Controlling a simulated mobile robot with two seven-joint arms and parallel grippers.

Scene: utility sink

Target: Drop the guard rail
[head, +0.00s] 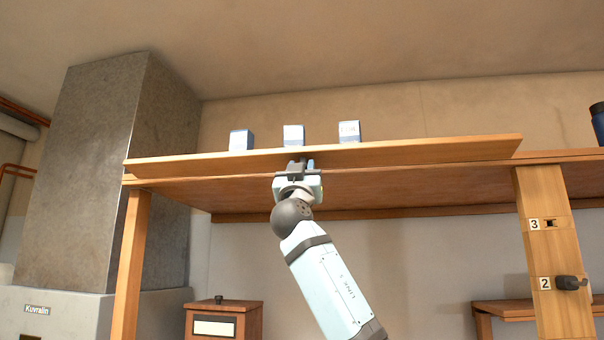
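The guard rail appears to be the long wooden board (420,152) along the front of the high shelf (400,190). It sits slightly tilted, its right end higher, with its lower edge close to the shelf front. My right gripper (300,166) is at the rail's lower edge, left of its middle, with its fingertips against or just in front of the wood. Whether the fingers are closed on the rail is unclear. My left gripper is out of view.
Three blue-and-white boxes (241,140) (293,136) (349,131) stand behind the rail. The right post (555,250) has a slot marked 3 and a dark peg (570,283) at 2. A grey column (85,170) stands left; a wooden box (223,318) is below. A blue container (598,122) is far right.

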